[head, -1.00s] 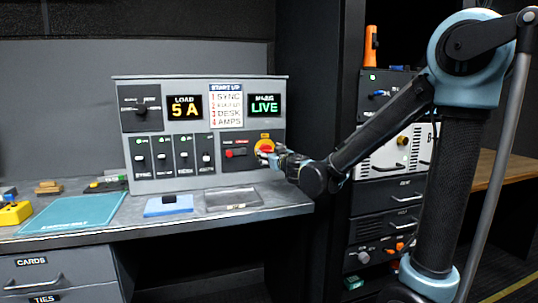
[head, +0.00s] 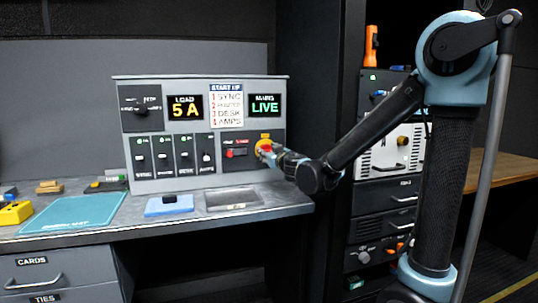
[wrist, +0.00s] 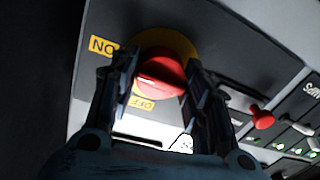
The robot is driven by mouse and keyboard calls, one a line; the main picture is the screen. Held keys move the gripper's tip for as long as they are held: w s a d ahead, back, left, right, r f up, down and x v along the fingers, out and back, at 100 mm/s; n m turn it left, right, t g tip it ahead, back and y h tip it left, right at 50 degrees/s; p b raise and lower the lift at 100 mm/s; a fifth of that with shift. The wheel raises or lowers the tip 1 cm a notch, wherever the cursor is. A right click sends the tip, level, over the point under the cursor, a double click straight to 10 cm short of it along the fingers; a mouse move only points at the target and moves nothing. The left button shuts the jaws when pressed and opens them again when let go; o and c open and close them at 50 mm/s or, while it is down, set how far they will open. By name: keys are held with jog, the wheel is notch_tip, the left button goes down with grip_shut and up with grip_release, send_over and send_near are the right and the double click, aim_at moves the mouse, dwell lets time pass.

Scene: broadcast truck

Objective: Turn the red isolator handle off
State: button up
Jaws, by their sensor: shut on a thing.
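The red isolator handle (wrist: 160,78) sits on a yellow round plate (wrist: 178,42) on the grey control panel. In the wrist view, an ON label (wrist: 103,46) is at its upper left and an OFF label (wrist: 145,103) is just below it. My gripper (wrist: 160,82) is shut on the handle, with one finger on each side. In the head view, my gripper (head: 277,158) reaches the panel's right side and partly covers the handle (head: 264,148). The panel displays read LOAD 5 A (head: 185,107) and MAINS LIVE (head: 264,105).
A smaller red control (wrist: 262,118) lies right of my gripper in the wrist view. A grey tray (head: 234,199) and blue pad (head: 168,205) lie on the desk below. An equipment rack (head: 385,190) stands right of the desk.

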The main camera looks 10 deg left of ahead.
jog(key=n, duration=0.4)
jog(key=shift+r, duration=0.1)
jog(key=n, duration=0.4)
jog(key=shift+n+h, duration=0.3)
jog(key=shift+n, duration=0.1)
jog(key=n, duration=0.4)
jog(key=shift+n+h, duration=0.3)
jog(key=shift+n, duration=1.8)
jog(key=o, duration=1.1)
jog(key=shift+c, duration=0.2)
